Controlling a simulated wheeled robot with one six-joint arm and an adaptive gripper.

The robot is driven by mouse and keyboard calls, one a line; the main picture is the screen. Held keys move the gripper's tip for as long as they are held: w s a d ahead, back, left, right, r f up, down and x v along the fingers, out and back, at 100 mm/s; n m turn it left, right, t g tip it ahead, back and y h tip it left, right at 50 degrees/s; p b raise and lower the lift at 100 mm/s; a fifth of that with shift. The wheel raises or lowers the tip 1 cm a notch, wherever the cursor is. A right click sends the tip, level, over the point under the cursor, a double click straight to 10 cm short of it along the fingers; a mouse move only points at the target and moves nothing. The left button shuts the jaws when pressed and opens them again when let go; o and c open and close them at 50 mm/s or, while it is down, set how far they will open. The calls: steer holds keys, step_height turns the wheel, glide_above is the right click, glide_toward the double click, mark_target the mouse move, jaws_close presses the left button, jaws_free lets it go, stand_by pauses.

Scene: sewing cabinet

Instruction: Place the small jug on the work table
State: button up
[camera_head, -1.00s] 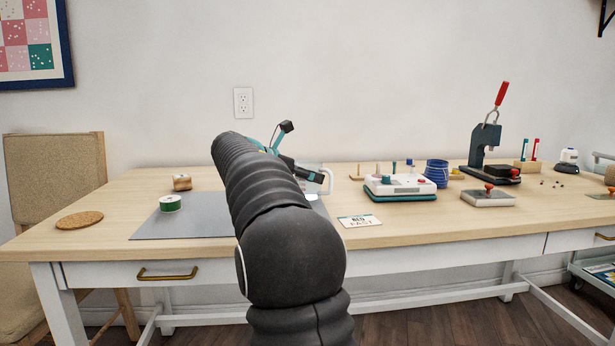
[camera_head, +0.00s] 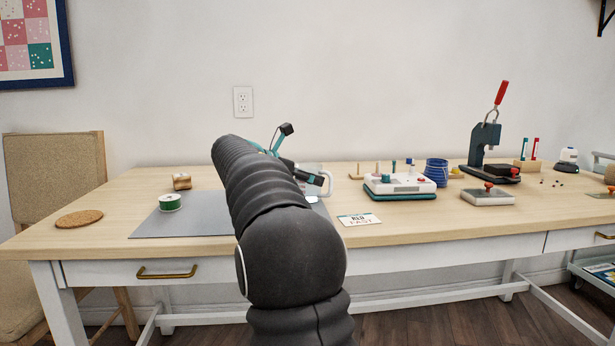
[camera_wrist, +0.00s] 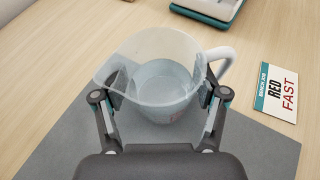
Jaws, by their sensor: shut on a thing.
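The small jug (camera_wrist: 160,88) is clear with a white handle and looks part-filled with clear liquid. In the wrist view it sits between the two fingers of my gripper (camera_wrist: 160,103), which is shut on its sides. The handle points right and the spout left. The jug looks upright, over or on the edge of the grey mat (camera_wrist: 65,140); I cannot tell whether its base touches. In the head view my arm hides most of the jug, and only its handle side (camera_head: 327,183) shows. The work table (camera_head: 420,222) has a light wood top and a white frame.
A card reading RED FAST (camera_head: 360,219) lies right of the jug. A white and teal device (camera_head: 400,186), a blue pot (camera_head: 437,172) and a press (camera_head: 487,150) stand further right. A green spool (camera_head: 170,202) is on the mat's left. A cork coaster (camera_head: 79,218) lies at far left.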

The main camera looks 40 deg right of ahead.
steer(key=o, duration=1.5)
steer(key=shift+a, duration=0.1)
steer(key=v, duration=1.1)
steer(key=shift+a, duration=0.4)
steer(key=shift+r, duration=0.15)
steer(key=s+a+m+y, duration=0.1)
steer(key=s, duration=0.1)
steer(key=s+a+f+m+t+y+p, duration=0.1)
steer(key=s+a, duration=0.1)
steer(key=s+a+f+t+y+p, duration=0.1)
steer(key=s, duration=0.1)
steer(key=shift+a+f+m, duration=0.15)
steer(key=shift+a+m, duration=0.25)
steer(key=s+a+f+m+t+y+p, duration=0.1)
steer(key=s+a+f+m+y, duration=0.4)
steer(key=s+a, duration=0.5)
steer(key=s+a+f+m+t+y+p, duration=0.2)
steer(key=s+a+f+m+y+p, duration=0.2)
steer(key=s+a+f+m, duration=0.5)
steer(key=s+a+f+y, duration=0.1)
steer(key=s+f, duration=0.1)
steer(key=s, duration=0.2)
steer(key=shift+s+f+m+p, duration=0.2)
steer(key=shift+f+m+p, duration=0.05)
steer(key=shift+m+p, duration=0.1)
